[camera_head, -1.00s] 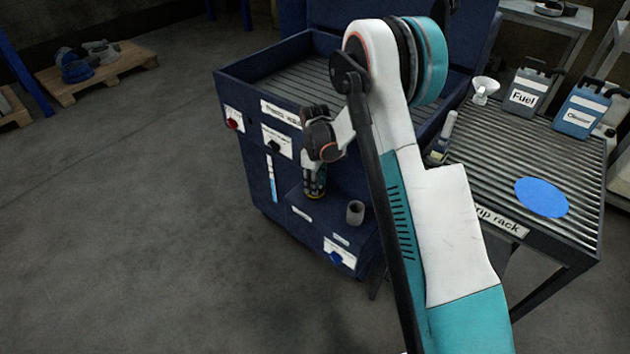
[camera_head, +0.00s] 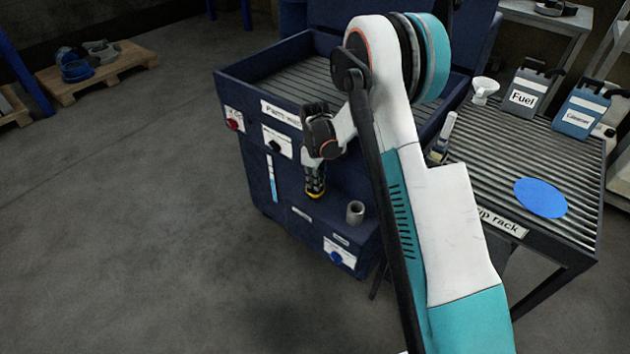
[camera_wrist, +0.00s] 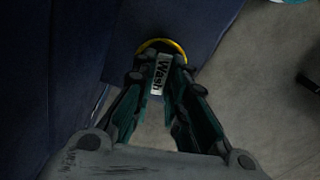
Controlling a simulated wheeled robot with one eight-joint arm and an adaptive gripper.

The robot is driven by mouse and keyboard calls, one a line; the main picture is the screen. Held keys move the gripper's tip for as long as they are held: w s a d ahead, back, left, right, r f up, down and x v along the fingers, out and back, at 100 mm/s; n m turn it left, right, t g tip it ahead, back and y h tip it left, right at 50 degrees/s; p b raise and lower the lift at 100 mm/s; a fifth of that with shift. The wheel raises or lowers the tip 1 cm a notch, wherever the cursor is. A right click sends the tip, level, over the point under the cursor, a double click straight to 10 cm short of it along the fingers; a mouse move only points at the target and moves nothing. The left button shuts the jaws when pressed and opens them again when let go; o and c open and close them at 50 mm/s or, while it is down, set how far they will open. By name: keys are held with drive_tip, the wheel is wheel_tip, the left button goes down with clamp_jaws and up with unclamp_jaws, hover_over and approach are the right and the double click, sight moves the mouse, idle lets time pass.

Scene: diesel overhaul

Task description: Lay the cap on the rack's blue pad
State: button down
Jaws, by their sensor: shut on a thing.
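I cannot tell whether the cap touches the ledge. The blue pad (camera_head: 540,198) is a flat, bare disc on the ribbed drip rack (camera_head: 490,160), to the right beyond my arm.
A grey open cylinder (camera_head: 355,212) stands on the washer's ledge. A fuel can (camera_head: 523,98), a blue cleaner can (camera_head: 581,110) and a white funnel (camera_head: 484,90) stand at the rack's back. A bottle (camera_head: 446,132) is at its left edge. The rack around the pad is clear.

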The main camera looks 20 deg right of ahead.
drive_tip(key=shift+r, duration=0.5)
drive_tip(key=shift+r, duration=0.15)
drive_tip(key=shift+r+p, duration=0.8)
drive_tip(key=shift+r, duration=0.55)
